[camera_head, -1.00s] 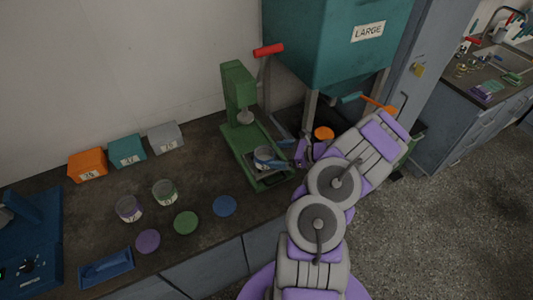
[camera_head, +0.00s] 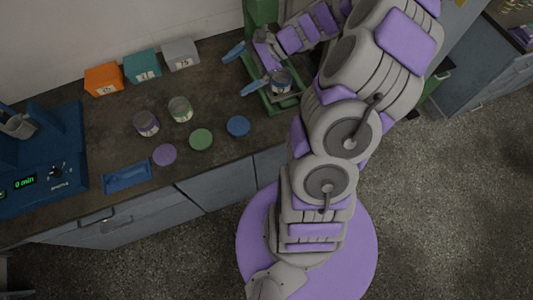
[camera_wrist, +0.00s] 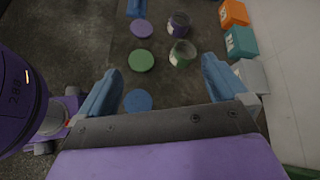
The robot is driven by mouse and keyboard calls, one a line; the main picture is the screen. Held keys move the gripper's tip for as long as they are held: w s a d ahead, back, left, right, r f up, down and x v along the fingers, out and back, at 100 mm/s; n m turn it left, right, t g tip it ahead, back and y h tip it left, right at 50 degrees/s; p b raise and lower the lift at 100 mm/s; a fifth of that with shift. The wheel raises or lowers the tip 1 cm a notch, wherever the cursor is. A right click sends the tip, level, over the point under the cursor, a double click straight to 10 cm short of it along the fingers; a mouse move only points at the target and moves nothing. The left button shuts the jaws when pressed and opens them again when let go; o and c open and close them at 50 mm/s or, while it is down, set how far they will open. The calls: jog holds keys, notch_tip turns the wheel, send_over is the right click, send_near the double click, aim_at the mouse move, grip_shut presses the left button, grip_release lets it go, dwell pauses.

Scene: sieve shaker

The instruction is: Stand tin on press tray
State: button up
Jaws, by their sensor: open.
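A small open tin with a blue band (camera_head: 281,81) stands upright on the tray (camera_head: 284,104) of the green press (camera_head: 261,14). My gripper (camera_head: 243,70) is open and empty, its blue fingers pointing left in the head view. The lower finger lies just left of the tin in the picture; whether they touch, I cannot tell. My arm hides much of the press.
A purple-banded tin (camera_head: 146,123) and a green-banded tin (camera_head: 180,109) stand on the bench. Purple (camera_head: 164,155), green (camera_head: 201,139) and blue (camera_head: 238,126) lids lie in front. Orange (camera_head: 103,79), teal (camera_head: 142,66) and grey (camera_head: 181,54) boxes line the wall.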

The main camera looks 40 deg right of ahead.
jog(key=s+a+r+n+g+h, duration=0.25)
jog(key=s+a+n, duration=0.2)
jog(key=a, duration=0.25)
jog(key=s+a+r+n+g+h, duration=0.1)
jog(key=s+a+r+n+g, duration=0.25)
jog(key=s+a, duration=0.3)
jog(key=s+d+r+n+h, duration=0.1)
jog(key=s+n+h, duration=0.6)
jog(key=s, duration=1)
jog(key=shift+s+d+r+n, duration=0.15)
jog(key=shift+d+r+n, duration=0.25)
jog(key=shift+n, duration=0.6)
jog(key=shift+h, duration=0.25)
jog(key=shift+a, duration=0.2)
jog(key=shift+c, duration=0.3)
